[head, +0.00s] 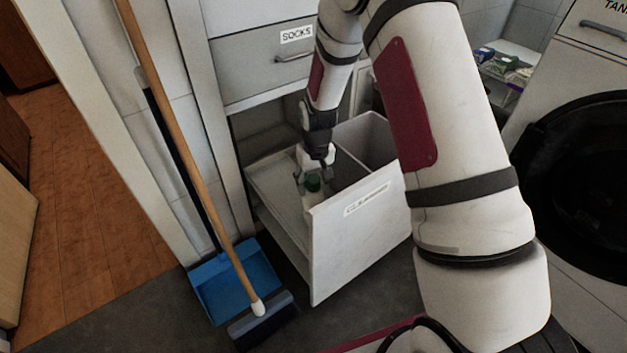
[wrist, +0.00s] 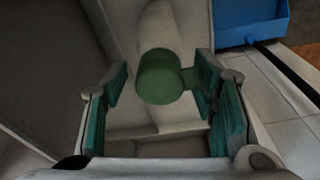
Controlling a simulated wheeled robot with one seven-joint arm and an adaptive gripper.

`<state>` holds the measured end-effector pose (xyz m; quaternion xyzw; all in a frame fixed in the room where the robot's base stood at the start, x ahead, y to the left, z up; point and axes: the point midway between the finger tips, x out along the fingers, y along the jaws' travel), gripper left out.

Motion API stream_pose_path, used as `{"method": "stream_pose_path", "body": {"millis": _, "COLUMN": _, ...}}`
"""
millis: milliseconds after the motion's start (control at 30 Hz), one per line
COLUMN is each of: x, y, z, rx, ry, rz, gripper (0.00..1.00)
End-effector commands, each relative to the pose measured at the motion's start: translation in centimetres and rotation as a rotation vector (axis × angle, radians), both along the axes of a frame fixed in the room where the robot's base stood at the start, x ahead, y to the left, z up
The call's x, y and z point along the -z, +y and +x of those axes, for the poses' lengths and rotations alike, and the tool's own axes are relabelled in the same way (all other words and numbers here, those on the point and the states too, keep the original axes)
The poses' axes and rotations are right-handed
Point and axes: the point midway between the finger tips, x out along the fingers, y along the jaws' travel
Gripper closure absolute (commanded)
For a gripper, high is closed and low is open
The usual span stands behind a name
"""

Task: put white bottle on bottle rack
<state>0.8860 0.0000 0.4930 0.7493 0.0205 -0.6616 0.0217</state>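My gripper (head: 320,175) is low over the drawer at the cap, partly hiding the bottle. In the wrist view my gripper (wrist: 162,95) is open, its green pads on both sides of the cap. The cap is closer to the right pad; I cannot tell whether they touch. I cannot clearly identify a bottle rack.
The open drawer (head: 350,245) has a tall labelled white front and a divider inside. A blue dustpan (head: 238,280) and a broom (head: 190,140) stand to its left. A washing machine (head: 590,190) is at right.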

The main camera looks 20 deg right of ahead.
Motion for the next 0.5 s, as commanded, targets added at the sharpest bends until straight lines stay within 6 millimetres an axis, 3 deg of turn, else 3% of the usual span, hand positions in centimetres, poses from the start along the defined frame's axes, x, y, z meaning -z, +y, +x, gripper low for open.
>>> {"method": "stream_pose_path", "body": {"millis": 267, "x": -0.3, "y": 0.0, "z": 0.0, "rx": 0.0, "ry": 0.0, "rz": 0.0, "gripper": 0.47}}
{"method": "stream_pose_path", "body": {"millis": 500, "x": -3.8, "y": 0.0, "z": -0.4, "rx": 0.0, "ry": -0.003, "rz": 0.0, "gripper": 0.47}}
